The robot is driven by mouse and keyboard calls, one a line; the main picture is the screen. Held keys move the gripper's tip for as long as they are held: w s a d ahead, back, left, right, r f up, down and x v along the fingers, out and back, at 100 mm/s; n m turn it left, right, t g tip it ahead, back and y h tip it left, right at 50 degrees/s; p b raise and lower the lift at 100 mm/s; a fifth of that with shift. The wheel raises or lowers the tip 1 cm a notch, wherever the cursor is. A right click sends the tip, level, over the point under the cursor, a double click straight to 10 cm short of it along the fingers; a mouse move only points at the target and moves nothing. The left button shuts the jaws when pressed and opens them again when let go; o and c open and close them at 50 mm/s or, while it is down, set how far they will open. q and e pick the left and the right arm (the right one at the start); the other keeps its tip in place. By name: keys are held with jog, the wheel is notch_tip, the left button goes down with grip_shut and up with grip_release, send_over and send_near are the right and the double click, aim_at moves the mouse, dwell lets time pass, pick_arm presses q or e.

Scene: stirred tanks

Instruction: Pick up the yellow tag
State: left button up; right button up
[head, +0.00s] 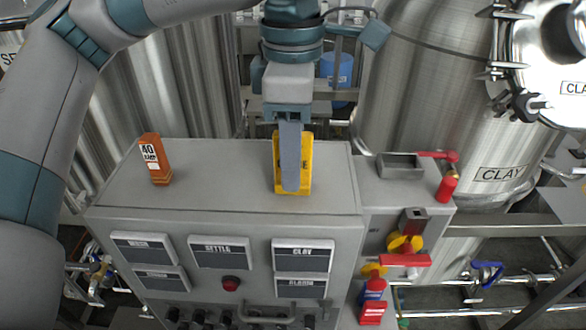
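The yellow tag (305,170) stands or lies on top of the grey control cabinet, near its right end; I cannot tell which. My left gripper (290,186) points down in front of it in the head view, hiding the tag's middle. Yellow shows on both sides of the grey finger and below its tip. I see the fingers edge-on, one covering the other, so their opening and any contact with the tag are hidden. My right gripper is not in view.
An orange tag marked 40 (155,160) stands at the left of the cabinet top (215,175). A grey open box (400,166) and a red-handled part (447,185) are to the right. Steel tanks (430,100) rise behind. The cabinet top between the tags is clear.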

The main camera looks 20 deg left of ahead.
pick_arm(q)
grip_shut()
jog(key=shift+r, duration=0.1)
jog(key=shift+r+b, duration=0.45)
jog(key=shift+r, duration=0.05)
jog(key=r+b, duration=0.2)
jog(key=r, duration=0.1)
jog(key=shift+d+r, duration=0.1)
jog(key=shift+d, duration=0.3)
jog(key=s+d+r+b, duration=0.1)
jog(key=d+r+b, duration=0.2)
jog(key=d+r, duration=0.3)
jog(key=d, duration=0.4)
jog(key=shift+s+d+r, duration=0.35)
jog(key=shift+s, duration=0.05)
